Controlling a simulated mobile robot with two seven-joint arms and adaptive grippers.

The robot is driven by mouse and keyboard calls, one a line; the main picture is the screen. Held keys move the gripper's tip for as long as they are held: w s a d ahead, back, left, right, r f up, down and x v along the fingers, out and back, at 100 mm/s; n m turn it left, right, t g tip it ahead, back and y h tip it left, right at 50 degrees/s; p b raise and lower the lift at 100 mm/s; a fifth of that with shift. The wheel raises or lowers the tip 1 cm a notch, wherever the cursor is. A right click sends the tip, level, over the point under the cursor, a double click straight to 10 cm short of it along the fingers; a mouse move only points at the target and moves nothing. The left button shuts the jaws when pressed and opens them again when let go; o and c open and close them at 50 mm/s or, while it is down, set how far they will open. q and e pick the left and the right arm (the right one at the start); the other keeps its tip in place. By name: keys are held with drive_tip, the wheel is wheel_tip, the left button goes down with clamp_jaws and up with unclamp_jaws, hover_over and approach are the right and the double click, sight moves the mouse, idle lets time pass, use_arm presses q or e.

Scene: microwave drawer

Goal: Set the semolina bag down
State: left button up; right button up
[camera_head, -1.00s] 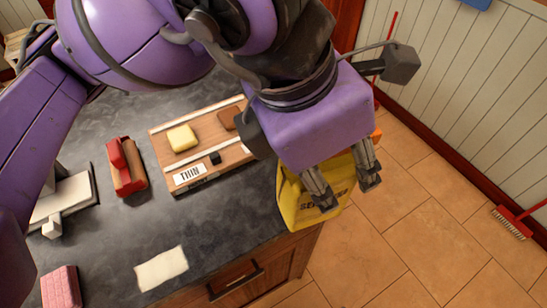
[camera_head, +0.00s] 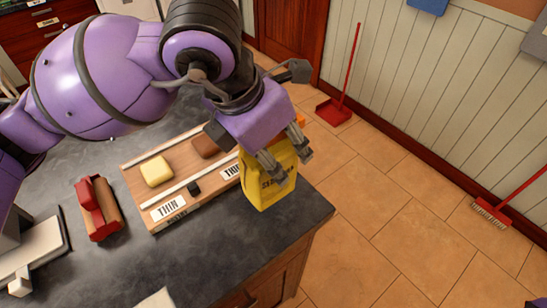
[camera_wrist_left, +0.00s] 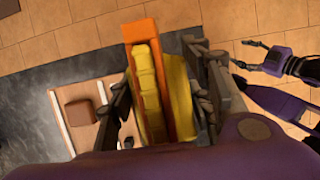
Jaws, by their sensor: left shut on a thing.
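The yellow semolina bag (camera_head: 268,188) is upright at the right edge of the dark counter (camera_head: 240,232). My left gripper (camera_head: 278,168) is shut on its upper part. In the left wrist view the bag (camera_wrist_left: 181,92) sits between the two fingers of my left gripper (camera_wrist_left: 168,85), with an orange strip along its top. I cannot tell whether the bag's base touches the counter. My right gripper (camera_wrist_left: 246,55) shows at the right of the left wrist view, empty, with its fingers apart.
A wooden board labelled THIN (camera_head: 168,208) holds a yellow block (camera_head: 156,172) and a brown block (camera_head: 205,146), close left of the bag. A red-and-wood tool (camera_head: 98,208) lies further left. The front counter is mostly clear. Tiled floor (camera_head: 390,210) lies beyond the right edge.

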use_arm(q)
drive_tip(key=shift+w+a+f, duration=0.2)
drive_tip(key=shift+w+f, duration=0.4)
drive_tip(key=shift+f, duration=0.1)
drive_tip(key=shift+w+f, duration=0.2)
drive_tip(key=shift+f, duration=1.75)
drive_tip(key=o, duration=1.6)
drive_tip(key=shift+o, duration=0.2)
drive_tip(key=shift+a+r, duration=0.15)
drive_tip(key=shift+r, duration=0.35)
drive_tip(key=v, duration=1.1)
drive_tip(key=shift+s+r, duration=0.1)
drive_tip(key=shift+s, duration=0.1)
